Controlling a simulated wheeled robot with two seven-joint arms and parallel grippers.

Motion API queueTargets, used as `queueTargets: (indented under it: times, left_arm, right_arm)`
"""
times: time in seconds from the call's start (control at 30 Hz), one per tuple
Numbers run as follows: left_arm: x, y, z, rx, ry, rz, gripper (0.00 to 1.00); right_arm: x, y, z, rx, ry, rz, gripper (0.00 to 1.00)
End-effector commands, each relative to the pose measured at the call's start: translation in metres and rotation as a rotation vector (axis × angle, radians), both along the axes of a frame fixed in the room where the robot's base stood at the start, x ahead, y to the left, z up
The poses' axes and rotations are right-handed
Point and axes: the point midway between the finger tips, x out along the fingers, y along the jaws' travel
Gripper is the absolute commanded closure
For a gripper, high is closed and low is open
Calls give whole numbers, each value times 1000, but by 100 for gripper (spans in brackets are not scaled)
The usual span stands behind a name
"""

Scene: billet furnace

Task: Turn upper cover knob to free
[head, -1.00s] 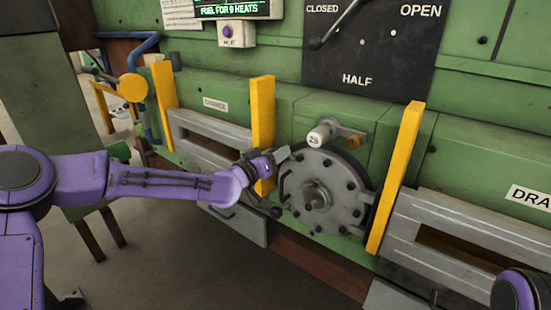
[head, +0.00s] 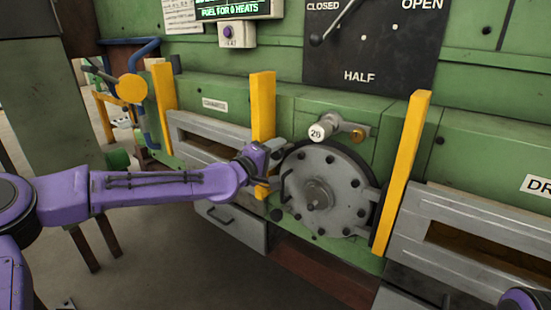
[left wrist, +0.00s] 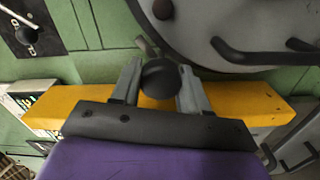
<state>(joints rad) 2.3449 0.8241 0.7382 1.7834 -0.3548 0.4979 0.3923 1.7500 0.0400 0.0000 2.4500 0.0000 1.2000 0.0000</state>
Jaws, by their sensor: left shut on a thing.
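The round grey cover (head: 328,190) is on the green furnace front, between two yellow posts. My left gripper (head: 274,152) is at the cover's upper left edge, beside the left post. In the left wrist view, its two grey fingers (left wrist: 160,88) stand on either side of a round black knob (left wrist: 160,76), shut on it. The gripper hides this knob in the head view. A lower black knob (head: 276,214) shows at the cover's lower left edge. My right gripper is out of view.
A yellow post (head: 262,105) stands close beside my left gripper, and another yellow post (head: 402,170) is right of the cover. A black lever plate (head: 370,45) is higher up. A grey drawer (head: 230,225) lies below.

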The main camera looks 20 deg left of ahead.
Motion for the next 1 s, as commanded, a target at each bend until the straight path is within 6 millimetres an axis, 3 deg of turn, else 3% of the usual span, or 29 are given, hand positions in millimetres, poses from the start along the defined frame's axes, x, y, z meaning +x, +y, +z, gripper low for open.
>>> queueTargets:
  times: [0.43,1.0]
  left_arm:
    - [1,2,0,-251,86,4,86]
    - [1,2,1,-303,105,4,86]
  right_arm:
    - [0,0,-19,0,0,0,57]
    - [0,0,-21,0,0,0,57]
